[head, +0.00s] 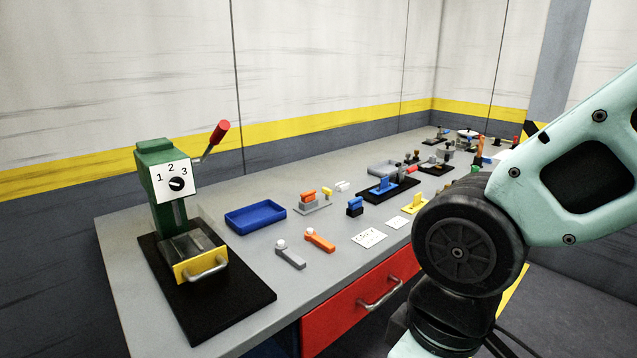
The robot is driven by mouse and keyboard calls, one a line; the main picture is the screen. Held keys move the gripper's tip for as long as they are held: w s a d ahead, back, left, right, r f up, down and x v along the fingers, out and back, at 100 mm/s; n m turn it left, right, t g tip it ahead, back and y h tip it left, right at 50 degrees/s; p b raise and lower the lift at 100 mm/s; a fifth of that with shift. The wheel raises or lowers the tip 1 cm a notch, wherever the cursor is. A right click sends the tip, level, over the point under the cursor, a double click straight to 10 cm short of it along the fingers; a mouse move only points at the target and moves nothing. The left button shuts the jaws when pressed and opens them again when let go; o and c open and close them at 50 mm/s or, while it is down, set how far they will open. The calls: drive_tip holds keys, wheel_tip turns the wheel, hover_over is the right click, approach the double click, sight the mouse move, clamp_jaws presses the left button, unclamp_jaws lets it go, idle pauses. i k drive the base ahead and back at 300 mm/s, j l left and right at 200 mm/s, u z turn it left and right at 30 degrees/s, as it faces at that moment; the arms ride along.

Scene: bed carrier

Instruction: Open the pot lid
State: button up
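I cannot make out a pot or its lid with certainty. A small round whitish thing with a red part (467,133) stands at the far end of the workbench (130,265); it is too small to tell what it is. My arm fills the right side of the head view and hides part of the bench behind it. My gripper is out of view, so its state and its place relative to any pot do not show.
A green machine (155,160) with a numbered dial and red-tipped lever stands at the left on a black base. A blue tray (255,217), orange tool (320,240), grey tool (290,255) and several small fixtures line the bench. A red drawer (345,315) is below.

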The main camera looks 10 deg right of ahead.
sight(447, 145)
drive_tip(key=i+l, duration=0.4)
drive_tip(key=i+l+u, duration=0.1)
drive_tip(key=i+l, duration=0.3)
drive_tip(key=l, duration=0.2)
drive_tip(key=i+l, duration=0.4)
drive_tip(key=i+l+u, duration=0.1)
drive_tip(key=i+l, duration=0.25)
drive_tip(key=l, duration=0.3)
